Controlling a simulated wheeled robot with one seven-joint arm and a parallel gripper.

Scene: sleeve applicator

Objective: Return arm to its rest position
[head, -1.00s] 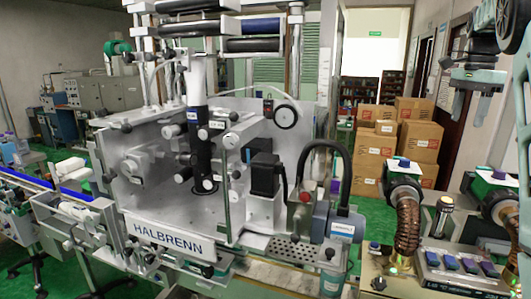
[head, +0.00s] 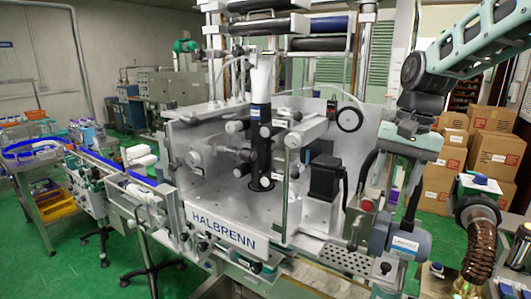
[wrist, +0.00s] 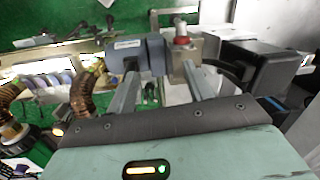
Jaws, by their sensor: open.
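My gripper (head: 398,208) hangs from my arm at the right of the head view, fingers pointing down. It appears in front of the right end of the sleeve machine (head: 222,232), near the grey-blue motor (head: 408,245) and the red button (head: 366,205). In the wrist view my gripper (wrist: 160,78) has its two fingers spread apart with nothing held between them. Beyond the fingers lie the motor (wrist: 140,55) and the red button (wrist: 181,32). I cannot tell the exact gap between fingers and motor.
A conveyor (head: 110,165) runs off left. Cardboard boxes (head: 495,160) are stacked behind. Green floor (head: 60,265) is open at lower left.

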